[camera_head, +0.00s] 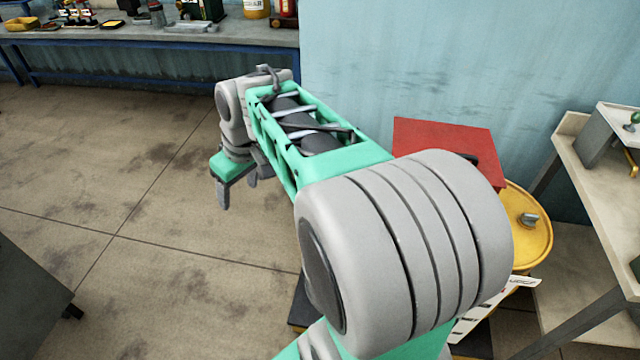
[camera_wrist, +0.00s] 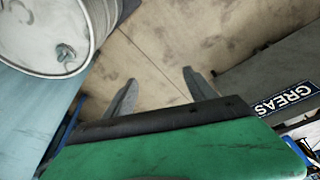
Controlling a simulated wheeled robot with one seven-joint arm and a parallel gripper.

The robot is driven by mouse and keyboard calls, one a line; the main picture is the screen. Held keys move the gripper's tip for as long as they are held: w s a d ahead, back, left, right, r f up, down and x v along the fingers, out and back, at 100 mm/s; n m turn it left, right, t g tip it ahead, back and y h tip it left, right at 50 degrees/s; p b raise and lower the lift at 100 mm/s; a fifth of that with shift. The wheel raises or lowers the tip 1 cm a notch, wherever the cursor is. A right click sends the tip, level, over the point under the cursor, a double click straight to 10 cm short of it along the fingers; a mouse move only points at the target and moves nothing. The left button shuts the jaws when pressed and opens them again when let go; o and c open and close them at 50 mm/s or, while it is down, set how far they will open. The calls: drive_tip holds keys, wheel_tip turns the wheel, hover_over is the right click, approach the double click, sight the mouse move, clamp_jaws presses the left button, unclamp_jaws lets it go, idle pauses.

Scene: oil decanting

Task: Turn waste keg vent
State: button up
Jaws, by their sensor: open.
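A grey metal drum or keg (camera_wrist: 45,25) shows in the top left of the wrist view, cut off by the picture edge. A small grey fitting (camera_wrist: 65,52) sits on its lid near the rim; I cannot tell for sure whether it is the vent. In the head view, a yellow drum (camera_head: 540,245) with a grey knob-like fitting (camera_head: 530,219) stands at the right, partly behind my arm. My gripper (camera_head: 238,194) is open and empty over bare floor, left of the yellow drum. Its spread fingers (camera_wrist: 160,77) are apart from the grey drum in the wrist view.
A red box-like thing (camera_head: 445,140) stands beside the yellow drum, against the blue wall. A bench (camera_head: 250,36) with bottles and tools runs along the back left. A shelf or table (camera_head: 590,170) stands far right. A GREASE sign (camera_wrist: 285,97) shows in the wrist view. Left-middle floor is clear.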

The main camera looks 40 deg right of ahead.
drive_tip(key=shift+o, duration=0.2)
drive_tip(key=w+d+f+n+b, duration=0.1)
drive_tip(key=w+d+f, duration=0.3)
drive_tip(key=d, duration=0.4)
drive_tip(key=shift+w+y, duration=0.3)
drive_tip(key=shift+w, duration=0.1)
drive_tip(key=d+f+n+b, duration=0.1)
drive_tip(key=d+f, duration=0.3)
drive_tip(key=d, duration=0.4)
drive_tip(key=s+d+f+n+y+b, duration=0.15)
drive_tip(key=d+f, duration=0.25)
drive_tip(key=d, duration=0.4)
drive_tip(key=w+d+f+n+b, duration=0.15)
drive_tip(key=d+f, duration=0.25)
drive_tip(key=d, duration=0.4)
drive_tip(key=x, duration=0.7)
drive_tip(key=shift+s+a, duration=0.2)
drive_tip(key=shift+s, duration=0.05)
drive_tip(key=shift+t+h+b, duration=0.25)
drive_tip(key=shift+t+b, duration=0.05)
drive_tip(key=c, duration=1.4)
